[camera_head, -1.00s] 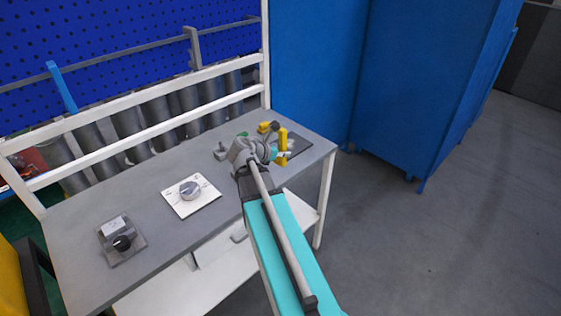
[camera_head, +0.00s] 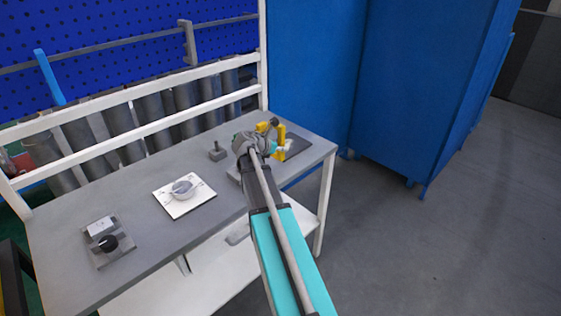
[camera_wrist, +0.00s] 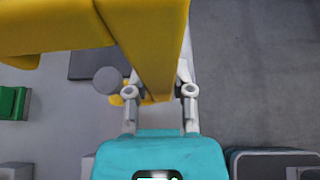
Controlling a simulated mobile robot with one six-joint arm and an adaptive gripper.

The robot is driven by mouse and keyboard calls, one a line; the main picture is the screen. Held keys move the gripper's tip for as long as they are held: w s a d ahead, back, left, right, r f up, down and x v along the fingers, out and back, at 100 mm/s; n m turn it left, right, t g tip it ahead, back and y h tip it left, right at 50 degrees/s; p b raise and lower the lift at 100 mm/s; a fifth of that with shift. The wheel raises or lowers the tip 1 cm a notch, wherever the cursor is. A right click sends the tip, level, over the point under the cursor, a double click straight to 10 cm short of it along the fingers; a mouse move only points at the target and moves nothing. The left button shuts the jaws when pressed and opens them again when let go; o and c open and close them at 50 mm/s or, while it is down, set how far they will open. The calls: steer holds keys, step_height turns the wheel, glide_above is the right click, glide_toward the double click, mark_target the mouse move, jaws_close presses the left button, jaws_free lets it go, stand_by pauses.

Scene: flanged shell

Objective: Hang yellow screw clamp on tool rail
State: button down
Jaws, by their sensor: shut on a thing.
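The yellow screw clamp (camera_head: 281,137) is in my gripper (camera_wrist: 159,92), over the right end of the workbench in the head view. In the wrist view the yellow clamp (camera_wrist: 150,45) fills the upper left, and its bar passes between the two fingers. My arm hides part of the clamp in the head view. The tool rail (camera_head: 120,43) is a grey bar across the blue pegboard at upper left. The clamp is well apart from the rail.
A blue tool (camera_head: 49,77) and a grey tool (camera_head: 189,42) hang on the rail. The bench (camera_head: 140,245) carries a white plate with a grey knob (camera_head: 182,188) and a grey box with a black knob (camera_head: 108,243). A blue cabinet (camera_head: 410,90) stands right.

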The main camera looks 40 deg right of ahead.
mark_target(277, 154)
steer(key=shift+w+d+f, duration=0.25)
steer(key=shift+f, duration=0.15)
steer(key=shift+w+d+f+b, duration=0.15)
steer(key=shift+w+f+b, duration=0.05)
steer(key=shift+f+b, duration=0.25)
steer(key=shift+w+d+f+b, duration=0.15)
steer(key=shift+f+b, duration=0.15)
steer(key=shift+b, duration=0.2)
steer(key=shift+f+b, duration=1.25)
steer(key=shift+f, duration=0.15)
steer(key=shift+c, duration=2.4)
jaws_free()
steer(key=shift+a, duration=0.1)
steer(key=shift+r, duration=0.3)
